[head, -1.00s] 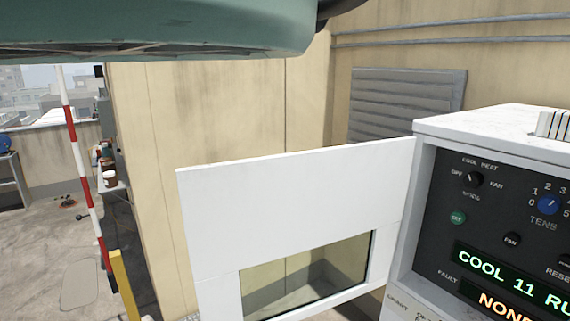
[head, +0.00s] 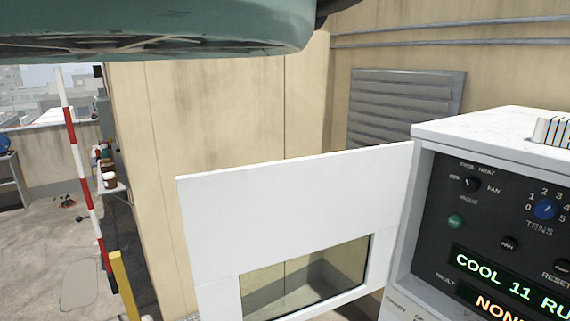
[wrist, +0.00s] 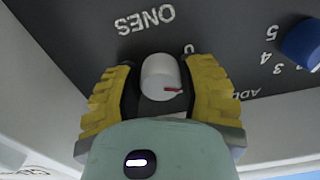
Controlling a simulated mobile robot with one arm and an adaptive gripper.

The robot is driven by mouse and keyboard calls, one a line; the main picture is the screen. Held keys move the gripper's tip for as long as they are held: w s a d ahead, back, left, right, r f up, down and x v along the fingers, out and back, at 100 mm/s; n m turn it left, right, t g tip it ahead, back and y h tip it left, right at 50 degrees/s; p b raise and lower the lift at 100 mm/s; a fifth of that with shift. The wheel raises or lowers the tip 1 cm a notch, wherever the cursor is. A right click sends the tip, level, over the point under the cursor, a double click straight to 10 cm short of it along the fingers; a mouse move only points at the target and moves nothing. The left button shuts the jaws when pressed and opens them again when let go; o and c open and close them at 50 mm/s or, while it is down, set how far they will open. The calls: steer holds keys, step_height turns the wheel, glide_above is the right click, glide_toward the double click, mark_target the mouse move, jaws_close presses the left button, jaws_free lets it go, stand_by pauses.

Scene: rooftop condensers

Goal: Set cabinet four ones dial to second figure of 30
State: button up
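In the wrist view the ones dial (wrist: 160,76) is a pale grey knob with a short red mark toward its lower right side. The word ONES above it appears upside down, with a 0 at its upper right. My gripper (wrist: 160,72) has yellow ridged fingers, one on each side of the dial, their dark pads against its sides. The blue tens dial (wrist: 301,43) is at the right edge of that view and also shows in the head view (head: 545,209). The cabinet (head: 432,190) stands at the right of the head view, where the ones dial and my gripper are out of frame.
The white cabinet door (head: 290,215) with its window stands open to the left of the panel. The green display reads COOL 11 RU, cut off by the frame. A striped red and white pole (head: 82,170) and a yellow post (head: 124,285) stand at left.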

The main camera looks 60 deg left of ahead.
jaws_close()
steer(key=shift+f+b, duration=0.2)
steer(key=shift+b, duration=0.45)
